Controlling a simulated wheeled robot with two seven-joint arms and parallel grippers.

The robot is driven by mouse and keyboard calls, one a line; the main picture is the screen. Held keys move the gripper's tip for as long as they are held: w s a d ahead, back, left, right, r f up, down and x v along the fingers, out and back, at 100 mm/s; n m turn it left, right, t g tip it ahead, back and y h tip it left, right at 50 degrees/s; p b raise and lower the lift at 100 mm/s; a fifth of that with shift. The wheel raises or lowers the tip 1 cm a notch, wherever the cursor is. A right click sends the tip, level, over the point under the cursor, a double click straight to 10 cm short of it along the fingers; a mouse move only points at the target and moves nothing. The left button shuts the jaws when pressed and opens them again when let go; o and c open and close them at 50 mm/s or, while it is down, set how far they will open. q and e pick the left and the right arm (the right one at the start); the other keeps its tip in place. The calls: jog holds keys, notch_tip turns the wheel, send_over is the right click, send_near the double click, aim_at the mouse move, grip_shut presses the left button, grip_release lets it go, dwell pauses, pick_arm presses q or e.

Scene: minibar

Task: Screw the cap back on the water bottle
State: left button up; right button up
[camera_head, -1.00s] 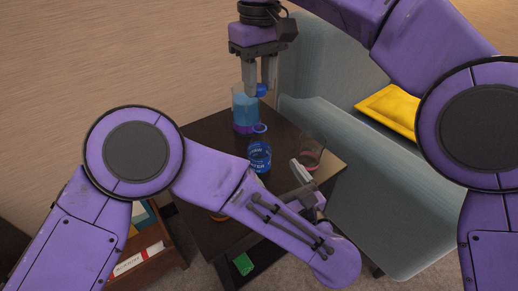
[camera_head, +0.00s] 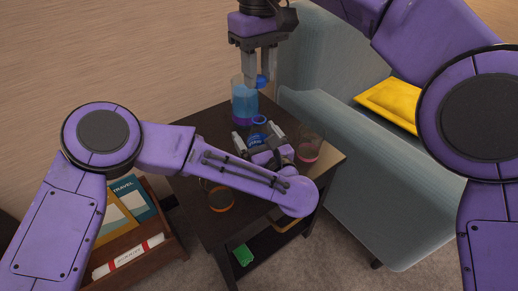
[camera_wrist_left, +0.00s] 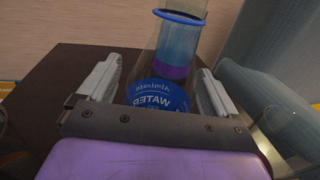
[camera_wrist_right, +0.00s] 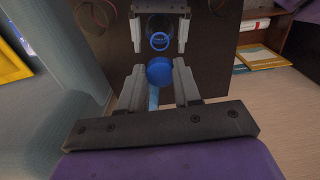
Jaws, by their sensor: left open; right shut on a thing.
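The clear water bottle (camera_head: 257,137) with a blue label stands upright on the dark table. Its open neck has a blue ring (camera_head: 259,119). My left gripper (camera_head: 256,142) is open, with its fingers on either side of the bottle's body. In the left wrist view, the WATER label (camera_wrist_left: 158,97) sits between the spread fingers. My right gripper (camera_head: 258,82) points down and is shut on the blue cap (camera_head: 262,80), above and behind the bottle in the head view. In the right wrist view, the cap (camera_wrist_right: 159,71) is between the fingertips, apart from the neck ring (camera_wrist_right: 159,41).
A tall glass of blue and purple liquid (camera_head: 244,103) stands behind the bottle, beneath my right gripper. A glass with pink liquid (camera_head: 308,150) stands right, and one with orange liquid (camera_head: 220,198) in front left. A grey sofa (camera_head: 370,200) borders the table on the right.

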pick_arm(q)
jog(key=shift+w+a, duration=0.1)
jog(key=shift+w, duration=0.05)
jog(key=c, duration=1.5)
jog(key=shift+c, duration=0.2)
pick_arm(e)
send_over(260, 115)
jog(key=shift+w+f, duration=0.1)
jog(key=shift+f, duration=2.4)
jog(key=shift+f, duration=0.9)
jog(key=shift+f, duration=0.5)
